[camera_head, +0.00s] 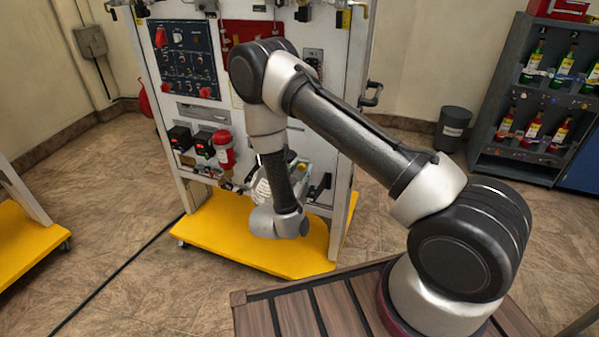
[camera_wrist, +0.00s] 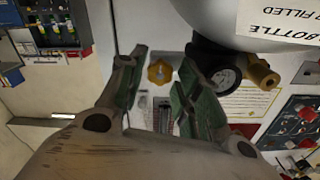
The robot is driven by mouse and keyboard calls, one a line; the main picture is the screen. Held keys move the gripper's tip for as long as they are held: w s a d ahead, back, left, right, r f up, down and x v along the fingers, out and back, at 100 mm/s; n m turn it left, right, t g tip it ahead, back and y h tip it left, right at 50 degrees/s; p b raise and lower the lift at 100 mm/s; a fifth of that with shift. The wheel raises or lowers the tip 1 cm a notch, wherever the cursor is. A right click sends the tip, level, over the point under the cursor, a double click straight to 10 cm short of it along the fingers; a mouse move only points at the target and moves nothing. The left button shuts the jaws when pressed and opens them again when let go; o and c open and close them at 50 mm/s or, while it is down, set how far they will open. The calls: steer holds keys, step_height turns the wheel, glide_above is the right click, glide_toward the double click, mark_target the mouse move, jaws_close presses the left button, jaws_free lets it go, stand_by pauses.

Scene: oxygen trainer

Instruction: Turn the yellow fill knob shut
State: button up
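The yellow fill knob (camera_wrist: 159,73) shows in the wrist view, a small lobed knob on the pale panel. My gripper (camera_wrist: 163,60) is open, with one green-padded finger to the left of the knob and one to its right. The knob appears in the gap between the fingertips. I see clear gaps at both sides and no finger touching it; the depth between them is hard to judge. In the head view my arm reaches the lower front of the trainer (camera_head: 226,118), and my wrist hides the knob there.
Right of the knob are a round dark gauge (camera_wrist: 224,79) and a brass fitting (camera_wrist: 262,73), close to my right finger. A pale rounded bottle (camera_wrist: 215,18) overhangs them. The trainer stands on a yellow base (camera_head: 215,243). A dark bin (camera_head: 453,129) stands back right.

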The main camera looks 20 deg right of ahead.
steer(key=c, duration=0.7)
steer(key=shift+c, duration=0.2)
